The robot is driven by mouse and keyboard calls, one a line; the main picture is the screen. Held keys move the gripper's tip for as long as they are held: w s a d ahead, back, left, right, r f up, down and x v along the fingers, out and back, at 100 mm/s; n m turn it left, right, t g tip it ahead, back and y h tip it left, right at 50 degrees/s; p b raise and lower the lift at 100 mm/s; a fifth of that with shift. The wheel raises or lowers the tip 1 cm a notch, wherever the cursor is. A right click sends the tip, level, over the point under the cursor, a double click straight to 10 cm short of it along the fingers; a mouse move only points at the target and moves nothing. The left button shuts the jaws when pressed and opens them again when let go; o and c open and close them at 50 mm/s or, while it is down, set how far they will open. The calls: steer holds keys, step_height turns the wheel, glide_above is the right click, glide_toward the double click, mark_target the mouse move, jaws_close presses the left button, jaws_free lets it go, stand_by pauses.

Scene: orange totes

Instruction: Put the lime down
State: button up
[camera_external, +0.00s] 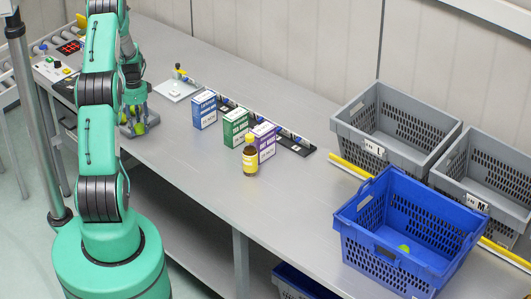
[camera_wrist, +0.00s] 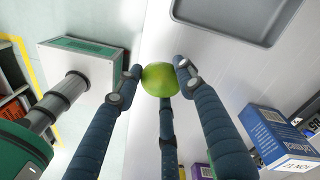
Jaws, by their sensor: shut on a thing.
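The lime (camera_wrist: 159,79) is a round green fruit held between the fingertips of my gripper (camera_wrist: 158,72) in the wrist view. Two dark blue fingers touch it at the sides and a third lies below it. In the external view my gripper (camera_external: 136,125) is low at the left end of the grey table (camera_external: 215,172), beside my arm. The lime is hard to make out there. Whether the lime touches the table is unclear.
Blue (camera_external: 204,110), green (camera_external: 235,122) and purple (camera_external: 264,143) boxes and a yellow-brown bottle (camera_external: 250,158) stand mid-table. A blue crate (camera_external: 386,240) holding a green round thing (camera_external: 404,248) and two grey crates (camera_external: 350,115) are at right. A grey tray (camera_wrist: 238,35) shows in the wrist view.

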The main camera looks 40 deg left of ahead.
step_height(320, 180, up, 23)
steer(key=w+d+m+p, duration=0.1)
steer(key=w+d+m, duration=0.1)
steer(key=w+d, duration=1)
steer(key=w+d+m+p, duration=0.15)
steer(key=w+d, duration=0.45)
steer(key=d, duration=0.6)
steer(key=w+d+m, duration=0.3)
steer(key=w+d, duration=0.4)
steer(key=d, duration=0.5)
steer(key=w+d+m+p, duration=0.15)
steer(key=w+d, duration=0.45)
steer(key=d, duration=0.7)
steer(key=s+d+m+p, duration=0.15)
steer(key=d+m, duration=0.35)
steer(key=d, duration=2.8)
steer(key=s+d+m+p, duration=0.1)
steer(key=s+d, duration=0.4)
steer(key=d, duration=0.6)
steer(key=s+d+m, duration=0.2)
steer(key=s+d, duration=0.2)
steer(key=d, duration=0.6)
steer(key=s+d+m+p, duration=0.1)
steer(key=s+d, duration=0.4)
steer(key=d, duration=0.6)
step_height(320, 180, down, 18)
steer(key=shift+f+y, duration=0.2)
steer(key=shift+y, duration=0.2)
steer(key=shift+s+d, duration=0.1)
